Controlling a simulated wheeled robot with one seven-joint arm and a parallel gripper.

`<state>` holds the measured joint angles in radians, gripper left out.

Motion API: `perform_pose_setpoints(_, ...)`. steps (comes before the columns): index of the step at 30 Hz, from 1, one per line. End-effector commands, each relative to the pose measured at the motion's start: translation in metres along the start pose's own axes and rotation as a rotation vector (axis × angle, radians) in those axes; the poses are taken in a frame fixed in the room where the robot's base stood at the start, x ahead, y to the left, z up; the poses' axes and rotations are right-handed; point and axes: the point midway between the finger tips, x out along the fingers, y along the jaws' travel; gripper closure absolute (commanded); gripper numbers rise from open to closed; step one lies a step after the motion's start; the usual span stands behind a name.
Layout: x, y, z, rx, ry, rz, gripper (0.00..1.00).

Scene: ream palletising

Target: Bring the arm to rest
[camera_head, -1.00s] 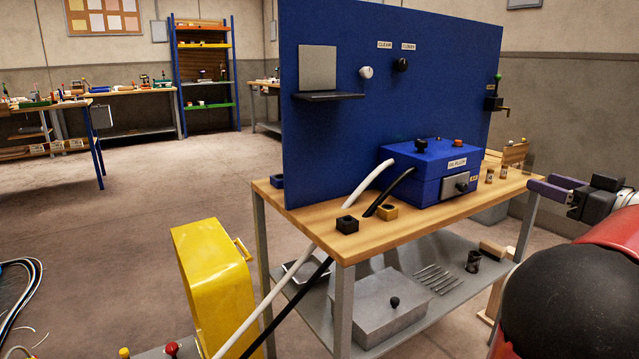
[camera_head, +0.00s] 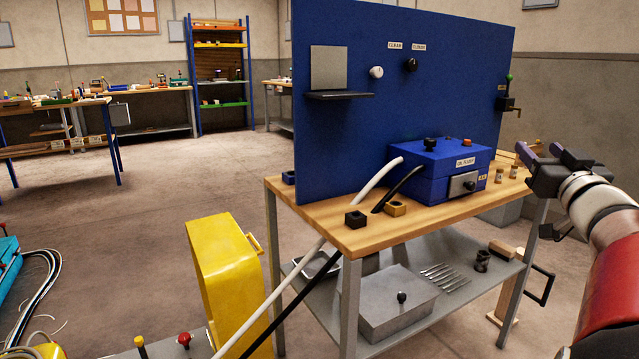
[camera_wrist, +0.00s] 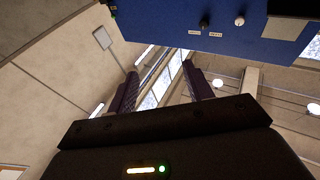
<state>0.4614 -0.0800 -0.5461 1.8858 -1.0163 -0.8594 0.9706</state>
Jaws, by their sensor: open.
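My gripper (camera_head: 548,152) is at the right of the head view, near the right end of the workbench, with its jaws open and nothing between them. In the wrist view my gripper (camera_wrist: 162,88) shows two dark purple fingers set apart. They point up past the wall toward windows and ceiling lamps. My red and white arm reaches up from the lower right of the head view.
The workbench (camera_head: 350,240) carries a blue upright panel (camera_head: 400,60) and a blue box (camera_head: 437,170). A yellow housing (camera_head: 225,280) stands at its left. A white hose and a black hose run down from the bench. Open floor (camera_head: 130,215) lies to the left.

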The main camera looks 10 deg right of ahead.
Motion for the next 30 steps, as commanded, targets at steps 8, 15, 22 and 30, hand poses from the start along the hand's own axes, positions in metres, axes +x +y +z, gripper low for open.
perform_pose_setpoints(8, -0.039, -0.100, 0.063, 0.091, -0.319, 0.194, 0.49)
perform_pose_setpoints(15, -0.149, -0.218, 0.150, 0.048, -0.824, 0.058, 0.49)
perform_pose_setpoints(22, -0.265, -0.288, 0.197, -0.063, -1.186, -0.178, 0.49)
perform_pose_setpoints(30, -0.316, -0.308, 0.210, -0.120, -1.322, -0.292, 0.49)
